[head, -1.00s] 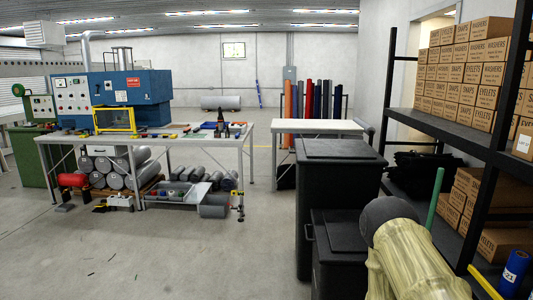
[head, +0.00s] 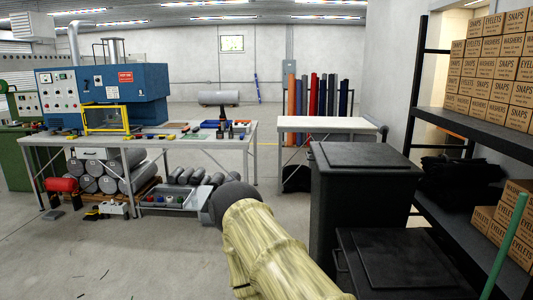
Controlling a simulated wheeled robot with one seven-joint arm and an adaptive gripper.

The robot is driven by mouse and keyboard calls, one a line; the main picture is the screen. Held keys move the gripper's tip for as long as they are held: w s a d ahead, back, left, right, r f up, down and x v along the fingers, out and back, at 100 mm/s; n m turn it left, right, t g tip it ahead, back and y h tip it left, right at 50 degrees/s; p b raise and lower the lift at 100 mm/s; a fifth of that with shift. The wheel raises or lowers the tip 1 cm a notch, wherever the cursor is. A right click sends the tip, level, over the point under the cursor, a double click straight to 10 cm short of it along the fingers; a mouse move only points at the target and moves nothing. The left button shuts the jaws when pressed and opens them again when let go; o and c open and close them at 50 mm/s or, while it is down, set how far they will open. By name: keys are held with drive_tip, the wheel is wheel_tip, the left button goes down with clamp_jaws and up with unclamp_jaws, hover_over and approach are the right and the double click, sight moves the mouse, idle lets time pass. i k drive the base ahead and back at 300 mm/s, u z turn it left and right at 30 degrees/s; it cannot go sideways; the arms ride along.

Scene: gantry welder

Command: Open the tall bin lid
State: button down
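The tall bin (head: 362,215) is a black upright container right of centre in the head view. Its flat black lid (head: 360,155) lies closed on top. A lower black bin (head: 400,262) stands in front of it, also with its lid down. A pale yellow, sleeve-like link of my arm with a dark rounded end reaches up from the bottom edge, left of the bins. My gripper is not visible.
Black shelving (head: 465,130) with stacked cartons (head: 492,68) stands close on the right. A white table (head: 325,125) is behind the tall bin. A metal workbench (head: 150,137) with a blue machine (head: 125,88) is at left. Open floor (head: 120,255) lies front left.

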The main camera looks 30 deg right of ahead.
sight(331, 158)
drive_tip(key=z, duration=0.1)
drive_tip(key=i, duration=1.05)
drive_tip(key=z, duration=0.95)
drive_tip(key=i, duration=0.65)
drive_tip(key=z, duration=0.55)
